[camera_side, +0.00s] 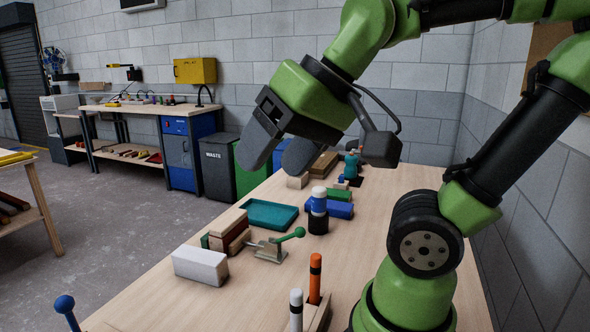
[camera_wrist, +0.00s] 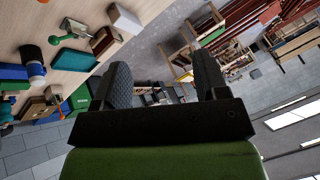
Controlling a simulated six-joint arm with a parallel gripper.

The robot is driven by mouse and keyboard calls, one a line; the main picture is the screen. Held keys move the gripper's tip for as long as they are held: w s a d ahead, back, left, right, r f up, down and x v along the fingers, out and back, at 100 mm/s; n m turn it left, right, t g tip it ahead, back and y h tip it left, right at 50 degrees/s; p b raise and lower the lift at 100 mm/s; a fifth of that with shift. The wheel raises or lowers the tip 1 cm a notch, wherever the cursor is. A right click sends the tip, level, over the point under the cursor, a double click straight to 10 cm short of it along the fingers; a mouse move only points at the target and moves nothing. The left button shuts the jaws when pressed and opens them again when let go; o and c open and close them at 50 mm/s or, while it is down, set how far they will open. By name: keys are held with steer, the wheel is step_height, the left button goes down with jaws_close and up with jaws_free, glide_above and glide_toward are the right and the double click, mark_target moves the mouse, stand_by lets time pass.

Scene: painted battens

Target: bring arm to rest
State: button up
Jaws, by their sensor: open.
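My gripper (camera_side: 279,150) is raised above the far part of the wooden table (camera_side: 262,290) in the side view. Its two dark fingers stand apart with nothing between them. In the wrist view my gripper (camera_wrist: 165,85) is also open and empty, with the room's floor and shelving behind it. Painted blocks lie on the table below and apart from it: a white block (camera_side: 200,265), a brown and cream stack (camera_side: 229,230), and blue and green battens (camera_side: 338,208).
A grey block wall (camera_side: 510,230) borders the right side. Open air surrounds the gripper.

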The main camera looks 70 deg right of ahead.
steer(key=shift+s+a+f+n, duration=0.1)
steer(key=shift+s+f+n, duration=0.1)
steer(key=shift+s+f, duration=0.35)
steer(key=shift+s+a+f+n, duration=0.1)
steer(key=shift+s+f+n, duration=0.15)
steer(key=shift+s, duration=0.4)
